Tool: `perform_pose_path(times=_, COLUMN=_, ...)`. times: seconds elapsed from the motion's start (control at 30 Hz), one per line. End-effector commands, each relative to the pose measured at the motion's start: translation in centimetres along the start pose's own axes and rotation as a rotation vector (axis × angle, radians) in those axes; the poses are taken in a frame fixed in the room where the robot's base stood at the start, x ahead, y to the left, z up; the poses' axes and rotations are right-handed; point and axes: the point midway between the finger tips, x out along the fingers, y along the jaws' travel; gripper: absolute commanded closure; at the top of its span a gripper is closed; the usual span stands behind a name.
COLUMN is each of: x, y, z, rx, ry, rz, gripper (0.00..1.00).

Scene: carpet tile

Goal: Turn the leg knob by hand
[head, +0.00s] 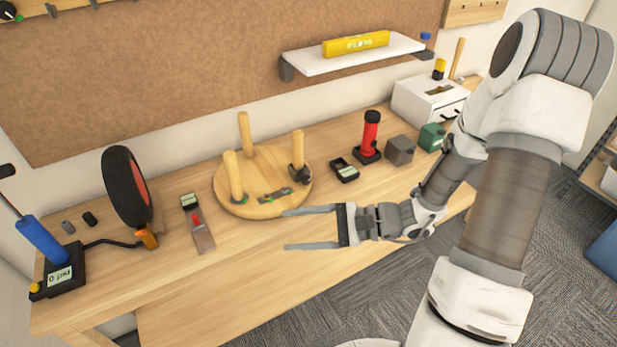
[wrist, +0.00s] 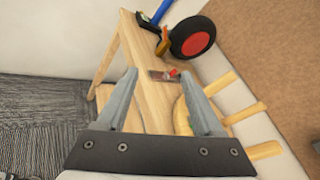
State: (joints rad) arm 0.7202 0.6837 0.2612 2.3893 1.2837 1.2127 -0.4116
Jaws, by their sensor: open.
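A round wooden stool (head: 235,205) lies upside down on the workbench in the head view, its several legs pointing up. A dark knob-like piece (head: 300,174) sits at the foot of its right leg (head: 297,147). A small grey metal part (head: 276,195) lies on the stool's disc. My gripper (head: 285,229) is open and empty, in front of the stool at its lower right, fingers pointing left. In the wrist view, the stool (wrist: 181,118) is partly hidden behind the right finger, with its legs (wrist: 244,112) to the right. The knob cannot be made out there.
The bench front (head: 230,270) is clear.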

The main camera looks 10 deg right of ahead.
Motion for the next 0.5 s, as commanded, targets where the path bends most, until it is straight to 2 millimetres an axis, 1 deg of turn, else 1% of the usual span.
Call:
perform_pose_path(times=0.03, x=-0.3, y=-0.4, z=-1.1, rx=0.053, ry=-0.010, rz=-0.076, gripper=0.31)
perform_pose_path(times=0.17, x=-1.1, y=-1.7, z=-4.0, rx=0.171, ry=-0.020, rz=-0.277, gripper=0.31)
perform_pose_path(times=0.27, x=-2.2, y=-2.5, z=-6.6, rx=0.260, ry=-0.019, rz=-0.434, gripper=0.31)
perform_pose_path(times=0.4, x=-3.9, y=-2.8, z=-10.4, rx=0.385, ry=-0.003, rz=-0.652, gripper=0.31)
perform_pose_path(times=0.5, x=-5.2, y=-2.6, z=-12.9, rx=0.468, ry=0.017, rz=-0.792, gripper=0.31)
